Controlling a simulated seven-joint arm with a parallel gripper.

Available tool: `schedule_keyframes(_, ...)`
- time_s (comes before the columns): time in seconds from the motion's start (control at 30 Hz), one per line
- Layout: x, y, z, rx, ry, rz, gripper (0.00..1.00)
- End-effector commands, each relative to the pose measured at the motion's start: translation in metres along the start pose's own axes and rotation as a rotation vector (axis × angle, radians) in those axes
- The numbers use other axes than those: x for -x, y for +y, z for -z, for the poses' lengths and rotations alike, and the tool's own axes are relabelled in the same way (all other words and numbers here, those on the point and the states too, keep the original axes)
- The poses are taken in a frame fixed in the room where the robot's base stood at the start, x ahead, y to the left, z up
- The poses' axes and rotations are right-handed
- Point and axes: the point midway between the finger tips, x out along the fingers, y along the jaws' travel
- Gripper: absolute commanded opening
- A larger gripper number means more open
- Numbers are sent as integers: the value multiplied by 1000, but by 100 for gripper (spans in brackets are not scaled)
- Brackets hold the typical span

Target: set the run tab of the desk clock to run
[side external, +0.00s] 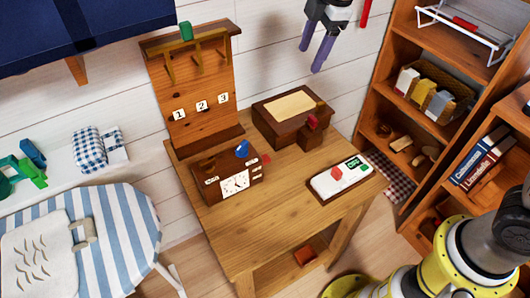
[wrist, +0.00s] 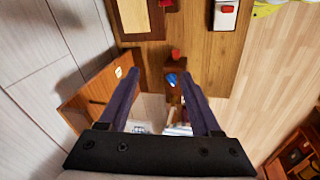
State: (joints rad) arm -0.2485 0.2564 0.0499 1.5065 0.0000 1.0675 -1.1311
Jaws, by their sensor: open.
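The desk clock (side external: 222,190) is a brown wooden box with a white dial, standing on the left part of the wooden desk. A blue piece (side external: 242,149) sits on its top and a red piece (side external: 266,159) shows at its right end. Small pale labels flank the dial; I cannot read them or tell which piece is the run tab. My gripper (side external: 311,59) is open and empty, high above the desk's back right. In the wrist view the clock's blue piece (wrist: 172,79) and red piece (wrist: 176,54) appear near my right finger, well below.
A tall pegboard (side external: 190,90) numbered 1, 2, 3 stands behind the clock. A brown box (side external: 270,121) with a cream top and a white device (side external: 328,184) with a red knob share the desk. Shelves (side external: 391,72) stand right; a striped ironing board (side external: 120,232) is left. The desk's front is clear.

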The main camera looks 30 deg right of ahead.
Motion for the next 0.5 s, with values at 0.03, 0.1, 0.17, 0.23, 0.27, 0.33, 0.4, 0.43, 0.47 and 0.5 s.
schedule_keyframes(0.03,-25,5,14,41,-10,33,65)
schedule_keyframes(0.1,-55,9,31,86,-21,72,65)
schedule_keyframes(0.17,-81,9,43,113,-31,104,65)
schedule_keyframes(0.23,-110,5,56,134,-44,140,65)
schedule_keyframes(0.27,-121,3,60,142,-49,154,65)
schedule_keyframes(0.33,-144,-4,68,160,-62,187,65)
schedule_keyframes(0.4,-162,-13,71,172,-75,217,65)
schedule_keyframes(0.43,-167,-16,72,177,-80,227,65)
schedule_keyframes(0.47,-172,-19,73,181,-84,235,65)
schedule_keyframes(0.5,-176,-22,74,185,-87,243,65)
